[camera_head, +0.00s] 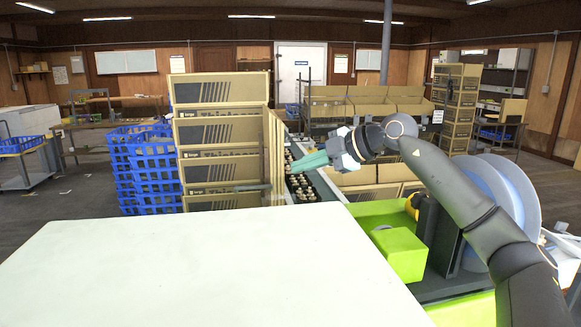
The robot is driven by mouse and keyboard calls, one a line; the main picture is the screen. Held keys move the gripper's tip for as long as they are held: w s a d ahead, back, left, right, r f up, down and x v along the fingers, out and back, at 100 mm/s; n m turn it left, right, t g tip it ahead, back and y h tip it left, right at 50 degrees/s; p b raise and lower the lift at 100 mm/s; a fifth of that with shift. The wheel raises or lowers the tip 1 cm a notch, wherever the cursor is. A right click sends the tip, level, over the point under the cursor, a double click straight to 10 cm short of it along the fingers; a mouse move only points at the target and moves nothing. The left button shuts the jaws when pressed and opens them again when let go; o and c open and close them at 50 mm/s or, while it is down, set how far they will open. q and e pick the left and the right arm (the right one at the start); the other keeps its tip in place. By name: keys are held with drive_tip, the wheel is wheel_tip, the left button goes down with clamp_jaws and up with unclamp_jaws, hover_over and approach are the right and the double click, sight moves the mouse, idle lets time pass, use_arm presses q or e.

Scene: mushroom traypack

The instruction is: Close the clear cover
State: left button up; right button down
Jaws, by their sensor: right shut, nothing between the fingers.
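My right arm comes in from the right, and its gripper (306,163) with teal fingers points left. The fingers are shut with nothing held. The gripper shows over a dark, narrow conveyor (294,160) that carries small brown and white pieces, probably mushrooms. I cannot make out the clear cover for certain in this view. My left gripper is out of view.
A wide white surface (200,270) fills the front left. A green machine (400,254) with large pale reels (510,195) stands at the right. Stacked cardboard boxes (222,133) and blue crates (150,170) stand behind the white surface.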

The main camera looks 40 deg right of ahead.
sight(290, 185)
drive_tip(key=w+f, duration=0.1)
drive_tip(key=w+f+p, duration=0.1)
drive_tip(key=w+f, duration=0.1)
drive_tip(key=w, duration=0.1)
drive_tip(key=shift+w+d, duration=0.1)
drive_tip(key=shift+d, duration=0.15)
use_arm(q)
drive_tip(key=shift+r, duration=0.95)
use_arm(e)
drive_tip(key=shift+w+d+f, duration=0.2)
drive_tip(key=shift+w+f, duration=0.05)
drive_tip(key=shift+f, duration=0.05)
drive_tip(key=shift+w, duration=0.1)
